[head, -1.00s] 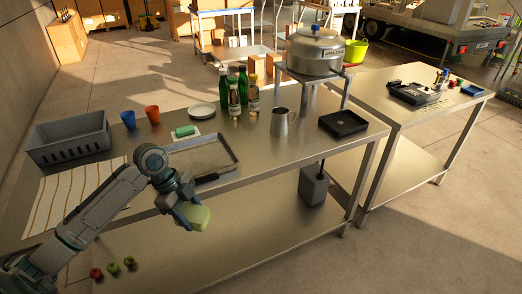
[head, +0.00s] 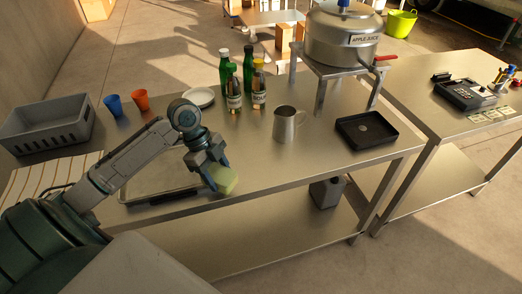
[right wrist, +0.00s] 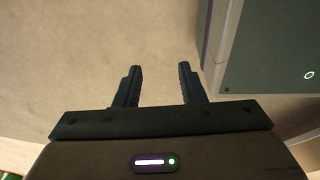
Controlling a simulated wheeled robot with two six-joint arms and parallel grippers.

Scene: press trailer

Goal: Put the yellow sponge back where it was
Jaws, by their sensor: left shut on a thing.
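The pale yellow sponge (head: 225,180) is held in my left gripper (head: 214,173), whose fingers are shut on it. In the head view it shows over the front edge of the steel table, just right of the shallow metal tray (head: 158,183); I cannot tell whether it touches the table. My left arm covers part of the tray and the table behind it. My right gripper (right wrist: 160,88) shows only in the right wrist view, with its fingers apart and nothing between them, above a plain floor.
A grey crate (head: 48,128), blue cup (head: 114,105), orange cup (head: 141,100) and white plate (head: 199,97) stand at the back left. Several bottles (head: 233,95), a metal jug (head: 285,125), black tray (head: 367,131) and juice pot (head: 343,38) stand farther right. Bare steel lies around the jug.

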